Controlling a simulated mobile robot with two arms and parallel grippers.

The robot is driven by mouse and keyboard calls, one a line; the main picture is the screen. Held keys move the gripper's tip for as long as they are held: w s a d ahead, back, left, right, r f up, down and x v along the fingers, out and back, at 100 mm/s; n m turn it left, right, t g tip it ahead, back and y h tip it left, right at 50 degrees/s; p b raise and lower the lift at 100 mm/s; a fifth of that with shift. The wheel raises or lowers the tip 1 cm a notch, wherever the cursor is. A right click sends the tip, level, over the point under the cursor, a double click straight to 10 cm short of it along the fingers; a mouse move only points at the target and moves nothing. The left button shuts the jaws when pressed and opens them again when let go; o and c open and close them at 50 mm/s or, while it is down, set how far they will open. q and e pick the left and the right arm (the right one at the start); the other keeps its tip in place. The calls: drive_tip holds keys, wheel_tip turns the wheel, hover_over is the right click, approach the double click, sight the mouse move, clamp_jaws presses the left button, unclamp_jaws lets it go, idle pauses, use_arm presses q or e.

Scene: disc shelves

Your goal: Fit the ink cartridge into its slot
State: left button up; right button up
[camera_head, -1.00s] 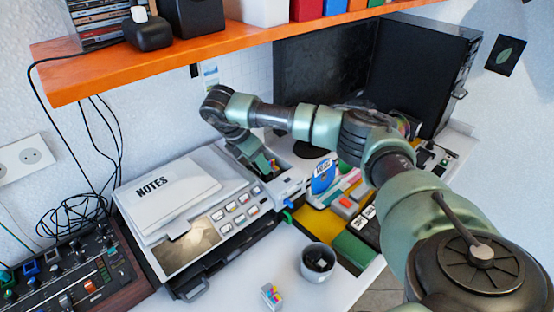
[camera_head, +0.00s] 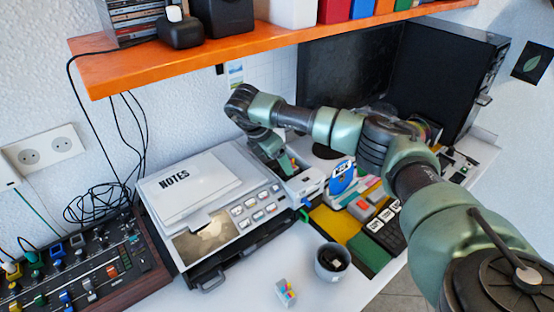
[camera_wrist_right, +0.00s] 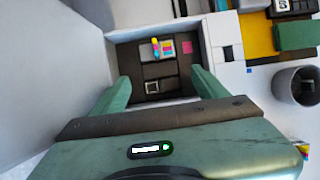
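In the right wrist view, a small ink cartridge (camera_wrist_right: 163,47) with cyan, yellow and magenta marks is in the upper part of the printer's open dark bay (camera_wrist_right: 125,53). How deep it sits I cannot tell. A darker compartment (camera_wrist_right: 153,87) lies below it, and a pink square (camera_wrist_right: 186,47) is beside it. My right gripper (camera_wrist_right: 160,78) is open over the bay, its green fingers apart with nothing between them. In the head view, the right gripper (camera_head: 283,162) is at the printer's (camera_head: 245,232) right end. Another colour-marked cartridge (camera_head: 285,292) lies on the white table. My left gripper is not in view.
A grey cup (camera_head: 332,262) stands in front of the printer's right end. A notes pad (camera_head: 185,190) lies on the printer. A mixer (camera_head: 95,275) is at left, an orange shelf (camera_head: 230,47) above, and a keyboard (camera_head: 388,232) at right. The front table is mostly clear.

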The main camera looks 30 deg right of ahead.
drive_tip(key=shift+r, duration=0.1)
drive_tip(key=b+v, duration=0.1)
drive_tip(key=v, duration=0.6)
drive_tip(key=shift+a+r, duration=0.2)
drive_tip(key=shift+r, duration=0.1)
drive_tip(key=shift+f, duration=0.1)
